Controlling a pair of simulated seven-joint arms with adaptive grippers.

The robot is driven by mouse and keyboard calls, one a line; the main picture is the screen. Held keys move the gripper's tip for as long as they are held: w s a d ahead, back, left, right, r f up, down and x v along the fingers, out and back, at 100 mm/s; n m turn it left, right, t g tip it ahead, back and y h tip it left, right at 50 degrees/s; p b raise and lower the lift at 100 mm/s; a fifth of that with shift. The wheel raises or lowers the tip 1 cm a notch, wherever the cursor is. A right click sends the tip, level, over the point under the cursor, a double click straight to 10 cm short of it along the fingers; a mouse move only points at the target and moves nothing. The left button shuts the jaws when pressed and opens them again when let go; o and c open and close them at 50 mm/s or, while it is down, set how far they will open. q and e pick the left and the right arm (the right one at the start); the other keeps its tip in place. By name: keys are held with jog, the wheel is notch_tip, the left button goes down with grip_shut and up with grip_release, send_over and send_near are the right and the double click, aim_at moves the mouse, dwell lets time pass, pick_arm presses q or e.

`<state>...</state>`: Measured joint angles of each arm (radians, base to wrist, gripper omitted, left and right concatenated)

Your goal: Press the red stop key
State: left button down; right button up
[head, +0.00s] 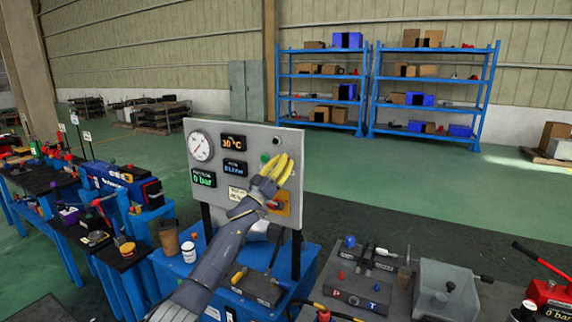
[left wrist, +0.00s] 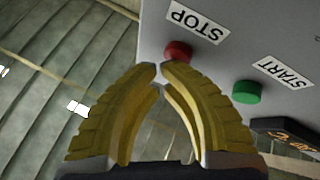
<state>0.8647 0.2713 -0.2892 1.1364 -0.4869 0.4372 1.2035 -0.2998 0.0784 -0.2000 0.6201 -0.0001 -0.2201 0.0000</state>
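A grey upright panel (head: 222,131) stands over a blue bench in the head view. The red stop key (left wrist: 178,52) shows in the left wrist view under a STOP label (left wrist: 195,23); the gripper hides it in the head view. The green start key (left wrist: 247,91) sits beside it, with a START label; it also shows in the head view (head: 265,157). My left gripper (left wrist: 160,70) has yellow fingers whose tips meet, with nothing between them. The tips lie close to the red key in the picture; contact cannot be told. In the head view, the gripper (head: 281,160) is before the panel's upper right.
The panel carries a round gauge (head: 201,146), small displays and an orange plate (head: 283,203) below the gripper. A grey bin (head: 445,283) and bench fittings stand at right. Blue shelves (head: 325,75) stand far behind.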

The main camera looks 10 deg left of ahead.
pick_arm(q)
jog(key=shift+s, duration=0.1)
dwell(0.4)
jog(key=shift+s+a, duration=0.2)
jog(key=shift+s, duration=0.6)
jog(key=s, duration=0.2)
jog(key=s+a, duration=0.1)
jog(key=s, duration=0.2)
dwell(0.4)
dwell(0.5)
